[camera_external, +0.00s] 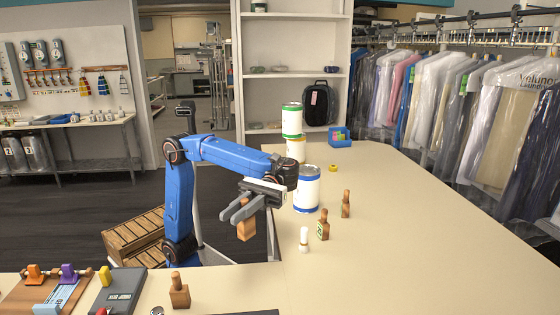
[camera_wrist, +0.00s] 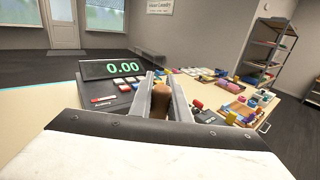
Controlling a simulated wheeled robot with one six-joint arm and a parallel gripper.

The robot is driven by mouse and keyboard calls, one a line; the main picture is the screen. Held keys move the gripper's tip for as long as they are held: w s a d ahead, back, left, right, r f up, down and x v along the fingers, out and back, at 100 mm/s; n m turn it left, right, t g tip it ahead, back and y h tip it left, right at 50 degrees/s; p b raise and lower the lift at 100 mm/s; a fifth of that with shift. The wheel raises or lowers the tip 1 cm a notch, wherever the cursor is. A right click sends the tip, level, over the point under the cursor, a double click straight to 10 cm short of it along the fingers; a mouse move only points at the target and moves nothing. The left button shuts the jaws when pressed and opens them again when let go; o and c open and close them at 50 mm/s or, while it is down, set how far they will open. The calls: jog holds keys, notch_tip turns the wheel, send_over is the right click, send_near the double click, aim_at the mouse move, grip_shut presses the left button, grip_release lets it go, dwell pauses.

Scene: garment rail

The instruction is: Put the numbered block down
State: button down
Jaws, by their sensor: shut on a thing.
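My gripper (camera_external: 238,212) is shut on a brown wooden block (camera_external: 246,229), held in the air beside the long beige table. No number on it can be read. In the wrist view the block's rounded brown top (camera_wrist: 160,101) shows between the two grey fingers (camera_wrist: 161,88).
A white-and-blue can (camera_external: 307,190), stacked cans (camera_external: 292,122), a small pale upright item (camera_external: 304,240) and yellow tape (camera_external: 333,168) stand near the table's left edge. The table's right part (camera_external: 430,240) is clear. The wrist view shows a display reading 0.00 (camera_wrist: 122,68).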

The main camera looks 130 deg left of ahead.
aim_at(241, 224)
notch_tip(241, 224, down, 4)
jog(key=shift+f, duration=0.1)
jog(key=shift+a+f, duration=0.1)
jog(key=shift+f, duration=5.3)
jog(key=shift+f, duration=0.15)
jog(key=c, duration=1.7)
grip_release()
jog(key=shift+o, duration=0.2)
jog(key=shift+a, duration=0.2)
jog(key=shift+s+a, duration=0.2)
jog(key=shift+a, duration=0.95)
jog(key=shift+s+a, duration=0.15)
jog(key=shift+a, duration=1.05)
jog(key=shift+s+a, duration=0.2)
jog(key=shift+a, duration=0.95)
